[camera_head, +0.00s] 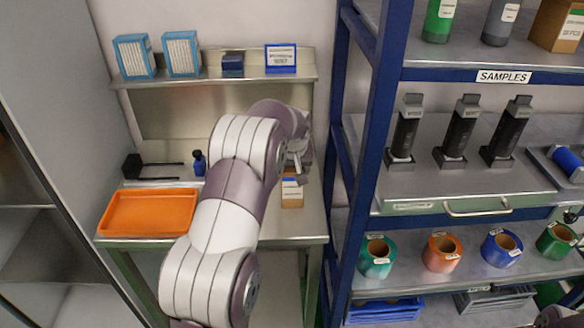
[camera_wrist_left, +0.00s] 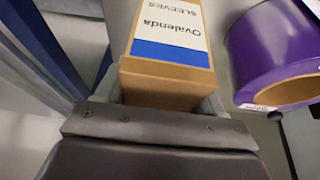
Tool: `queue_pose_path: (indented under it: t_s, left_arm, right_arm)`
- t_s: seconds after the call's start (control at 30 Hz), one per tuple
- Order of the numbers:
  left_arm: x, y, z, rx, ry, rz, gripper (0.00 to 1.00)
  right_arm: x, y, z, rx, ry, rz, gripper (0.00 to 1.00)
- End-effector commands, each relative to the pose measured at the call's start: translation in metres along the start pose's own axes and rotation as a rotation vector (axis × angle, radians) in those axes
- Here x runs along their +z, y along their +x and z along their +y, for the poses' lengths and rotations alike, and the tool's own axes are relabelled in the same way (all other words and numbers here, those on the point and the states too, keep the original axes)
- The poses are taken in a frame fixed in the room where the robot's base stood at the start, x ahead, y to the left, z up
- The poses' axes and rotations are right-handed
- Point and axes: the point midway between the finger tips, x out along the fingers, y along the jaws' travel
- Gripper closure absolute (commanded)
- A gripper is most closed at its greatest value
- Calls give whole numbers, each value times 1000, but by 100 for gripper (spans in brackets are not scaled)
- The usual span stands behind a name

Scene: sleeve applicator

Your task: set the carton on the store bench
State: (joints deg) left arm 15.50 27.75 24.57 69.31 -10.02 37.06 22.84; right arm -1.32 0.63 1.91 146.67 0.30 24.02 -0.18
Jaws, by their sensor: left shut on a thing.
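The carton (camera_head: 292,192) is a small brown box with a white label and a blue band. In the left wrist view the carton (camera_wrist_left: 168,82) fills the space between the fingers, its label reading Ovalenda SLEEVES. My left gripper (camera_head: 299,170) is shut on it; it also shows in the left wrist view (camera_wrist_left: 165,100). The carton is upright over the right part of the steel bench (camera_head: 255,222). I cannot tell whether its base touches the top. My arm hides the middle of the bench. My right gripper is not in view.
An orange tray (camera_head: 150,212) and a small dark blue bottle (camera_head: 199,163) stand on the bench, left of my arm. A blue-framed rack (camera_head: 372,130) rises just right of the bench. Boxes line the back shelf (camera_head: 215,80).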

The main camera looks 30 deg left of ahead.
Motion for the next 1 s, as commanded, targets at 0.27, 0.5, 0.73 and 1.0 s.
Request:
queue_pose_path:
  t_s: [0.27,0.5,0.73,1.0]
  left_arm:
    - [1,3,0,0,0,0,6]
    - [1,2,0,0,0,0,6]
    - [-1,-30,0,2,-1,6,6]
    - [-1,-98,0,1,0,3,6]
  right_arm:
    - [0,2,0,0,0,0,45]
    - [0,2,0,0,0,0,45]
    - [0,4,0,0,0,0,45]
    - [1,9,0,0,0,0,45]
